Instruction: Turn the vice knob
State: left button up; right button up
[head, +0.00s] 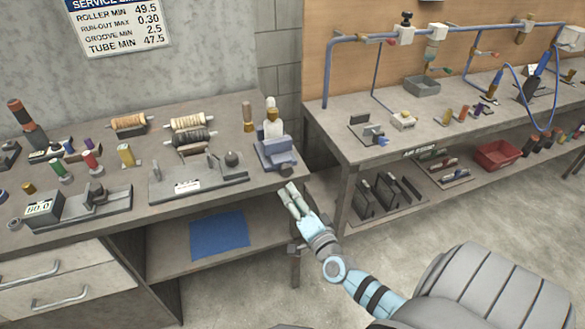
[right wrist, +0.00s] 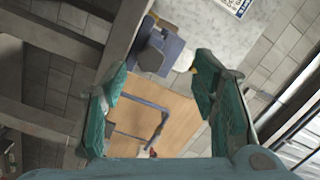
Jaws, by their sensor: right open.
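The blue-grey vice (head: 275,152) stands at the right front corner of the left workbench. Its dark round knob (head: 286,170) faces out over the bench's front edge. My right gripper (head: 292,197) is just in front of and below the knob, apart from it, with its fingers pointing up toward it. In the right wrist view the open fingers (right wrist: 159,72) stand wide apart with nothing between them. The vice (right wrist: 172,43) and the dark knob (right wrist: 150,60) show beyond the fingertips, nearer the left finger. My left gripper is not in view.
The left workbench (head: 222,192) holds a fixture plate (head: 200,185), wound spools (head: 190,121) and several small tools. A second bench (head: 340,150) stands to the right, past a narrow gap. The floor in front is clear.

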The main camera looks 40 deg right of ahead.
jog(key=a+n+y, duration=0.2)
jog(key=a+n, duration=0.2)
jog(key=n, duration=0.4)
jog(key=m+h+p, duration=0.1)
jog(key=m+h, duration=0.3)
jog(key=m, duration=2.9)
send_near(288, 171)
jog(key=shift+g, duration=0.4)
jog(key=b+x, duration=0.2)
jog(key=x, duration=0.7)
jog(key=shift+w+r, duration=0.1)
jog(key=shift+w, duration=0.2)
jog(key=shift+w+r, duration=0.2)
jog(key=shift+w, duration=0.15)
